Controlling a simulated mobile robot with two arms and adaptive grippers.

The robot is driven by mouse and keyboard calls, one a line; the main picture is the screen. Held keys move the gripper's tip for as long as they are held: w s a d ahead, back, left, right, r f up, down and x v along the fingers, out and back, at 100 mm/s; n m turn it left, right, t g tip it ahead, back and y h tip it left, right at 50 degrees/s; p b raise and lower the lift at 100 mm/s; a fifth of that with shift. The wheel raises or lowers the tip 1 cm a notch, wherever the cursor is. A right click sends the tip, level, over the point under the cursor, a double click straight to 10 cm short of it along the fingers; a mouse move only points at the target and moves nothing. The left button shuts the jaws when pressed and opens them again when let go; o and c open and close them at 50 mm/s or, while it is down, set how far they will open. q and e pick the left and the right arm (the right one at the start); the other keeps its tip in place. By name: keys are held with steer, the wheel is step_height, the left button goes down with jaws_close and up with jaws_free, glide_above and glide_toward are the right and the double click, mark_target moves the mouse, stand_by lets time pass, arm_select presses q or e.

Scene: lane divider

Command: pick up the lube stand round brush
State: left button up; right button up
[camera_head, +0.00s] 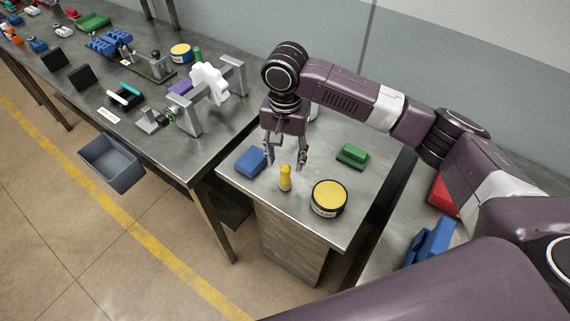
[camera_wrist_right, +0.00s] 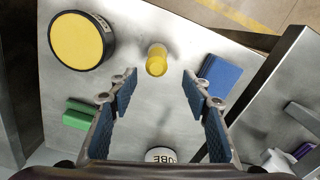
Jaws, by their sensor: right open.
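The round brush appears to be the small upright yellow piece (camera_head: 285,178) on the small metal stand (camera_head: 335,225). In the right wrist view the yellow piece (camera_wrist_right: 157,60) shows from above, just beyond the gap between the fingertips. My right gripper (camera_head: 287,163) is open and points down over the stand, with its fingers on either side of the line to the piece. The right wrist view shows the open, empty fingers (camera_wrist_right: 159,82); they do not appear to touch the piece. My left gripper is not in view.
A black tin with a yellow top (camera_head: 329,197), a blue block (camera_head: 250,161) and a green block (camera_head: 352,155) share the stand. A white lettered container (camera_wrist_right: 161,155) is partly hidden by my gripper. A long cluttered bench (camera_head: 215,148) stands to the left.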

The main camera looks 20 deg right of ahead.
mark_target(286, 177)
steer(key=f, duration=0.1)
steer(key=s+f+p, duration=0.1)
steer(key=s+f, duration=0.1)
steer(key=shift+a+f, duration=0.2)
steer(key=shift+f, duration=0.1)
steer(key=shift+w+f+p, duration=0.25)
steer(key=shift+f+p, duration=0.1)
steer(key=shift+f, duration=1.05)
steer(key=c, duration=0.4)
jaws_close()
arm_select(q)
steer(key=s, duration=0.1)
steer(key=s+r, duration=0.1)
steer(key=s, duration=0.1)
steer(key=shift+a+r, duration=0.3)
